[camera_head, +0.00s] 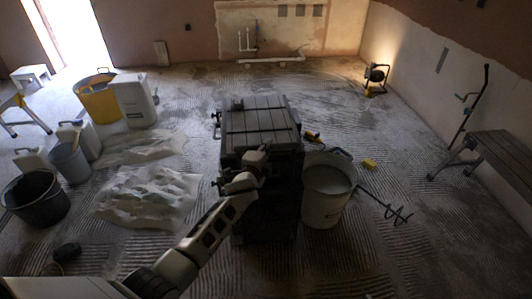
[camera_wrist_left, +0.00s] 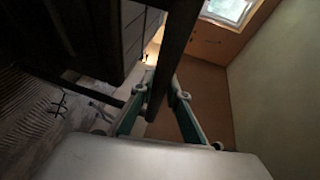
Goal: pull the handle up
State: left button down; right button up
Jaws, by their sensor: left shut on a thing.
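A dark chest (camera_head: 262,126) with a ribbed lid stands upright in the middle of the floor in the head view. My left gripper (camera_head: 260,156) is at its near upper side. In the left wrist view my left gripper (camera_wrist_left: 160,85) has its two green-grey fingers on either side of a dark bar, the handle (camera_wrist_left: 178,45), and is shut on it. The chest's dark side (camera_wrist_left: 95,35) is at the upper left there. In the head view the gripped part of the handle is hard to make out in shadow behind my wrist. My right gripper is not in view.
A white bucket (camera_head: 327,192) stands close to the chest's right side, with a mixing paddle (camera_head: 384,205) beside it. Plastic sheets (camera_head: 147,194), buckets and canisters lie to the left. A bench (camera_head: 504,150) stands at the right wall. The floor behind the chest is clear.

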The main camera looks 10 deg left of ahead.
pick_arm(q)
jog(key=shift+r+p, duration=0.75)
jog(key=shift+r, duration=0.35)
jog(key=c, duration=1.9)
grip_release()
jog(key=shift+r, duration=0.15)
jog(key=v, duration=1.2)
jog(key=s+a+f+n+g, duration=0.1)
jog(key=s+f+n, duration=0.3)
jog(key=s, duration=0.6)
jog(key=s+a+f+n+g, duration=0.2)
jog(key=s+f+n, duration=0.3)
jog(key=s+f, duration=0.3)
jog(key=s+a+f+n+g, duration=0.2)
jog(key=s+f+n, duration=0.3)
jog(key=s, duration=0.8)
jog(key=shift+s+a+f+h, duration=0.1)
jog(key=shift+a+f+h, duration=0.3)
jog(key=shift+a+f, duration=0.25)
